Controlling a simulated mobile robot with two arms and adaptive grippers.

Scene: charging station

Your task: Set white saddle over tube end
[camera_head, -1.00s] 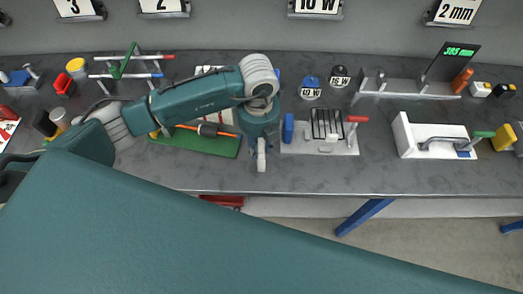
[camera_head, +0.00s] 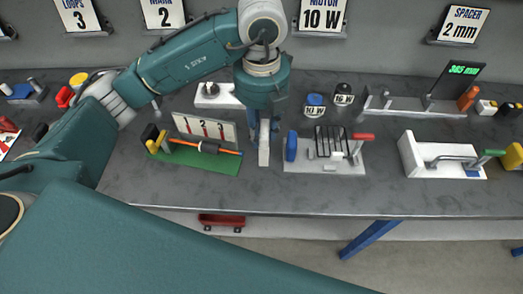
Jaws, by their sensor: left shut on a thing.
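My left gripper (camera_head: 264,140) points down over the workbench, between the green board and the grey fixture plate. It is shut on a pale, narrow piece, mostly hidden by the fingers; I cannot tell whether this is the white saddle. The grey fixture plate (camera_head: 300,163) carries a blue block (camera_head: 291,146), dark parallel bars (camera_head: 322,140), a small white block (camera_head: 337,155) and a red-handled clamp (camera_head: 361,137). A grey bent tube (camera_head: 451,159) lies in a white L-shaped holder (camera_head: 410,153) with a green-handled clamp (camera_head: 493,153). My right gripper is out of view.
The green board (camera_head: 205,160) holds an orange rod with a black sleeve (camera_head: 208,147); a numbered card (camera_head: 205,128) stands behind it. Labelled round weights (camera_head: 315,104) and a grey rail (camera_head: 415,108) stand farther back. Bare bench (camera_head: 250,195) lies along the front edge.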

